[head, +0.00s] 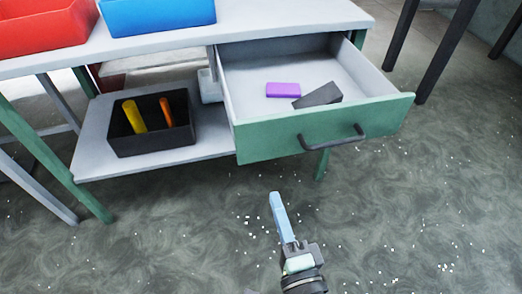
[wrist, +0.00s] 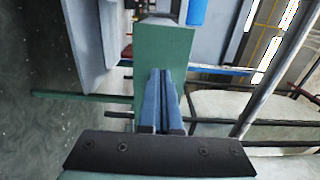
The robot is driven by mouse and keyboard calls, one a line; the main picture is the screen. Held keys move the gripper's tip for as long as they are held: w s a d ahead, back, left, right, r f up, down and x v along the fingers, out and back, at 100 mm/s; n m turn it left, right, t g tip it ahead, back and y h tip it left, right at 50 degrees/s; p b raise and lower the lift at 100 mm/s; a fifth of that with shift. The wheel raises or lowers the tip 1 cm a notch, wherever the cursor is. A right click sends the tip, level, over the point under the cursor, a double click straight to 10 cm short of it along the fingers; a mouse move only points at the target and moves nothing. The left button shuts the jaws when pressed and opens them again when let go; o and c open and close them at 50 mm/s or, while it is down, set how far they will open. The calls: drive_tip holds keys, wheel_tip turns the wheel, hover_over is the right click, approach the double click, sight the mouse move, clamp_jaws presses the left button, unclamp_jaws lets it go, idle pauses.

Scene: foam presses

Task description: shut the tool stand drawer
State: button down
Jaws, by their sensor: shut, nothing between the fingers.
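The tool stand drawer (head: 364,124) is pulled well out of the stand. It has a green front, pale inner walls and a dark bar handle (head: 332,138). A purple block (head: 283,90) and a dark grey block (head: 318,95) lie inside. My gripper (head: 275,197) is low in front of the drawer, left of the handle, with its pale blue fingers together and empty. In the wrist view, the shut fingers (wrist: 161,98) point towards the green drawer front (wrist: 164,55) and overlap it. I see no contact in the head view.
The stand's white top (head: 250,20) carries a red bin (head: 45,30) and a blue bin (head: 158,15). A black box (head: 155,145) with yellow and orange items sits on the lower shelf (head: 95,165). The speckled floor before the drawer is clear.

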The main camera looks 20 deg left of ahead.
sight(257, 145)
drive_tip(key=x, duration=1.2)
drive_tip(key=shift+w+a, duration=0.1)
drive_tip(key=shift+w, duration=0.1)
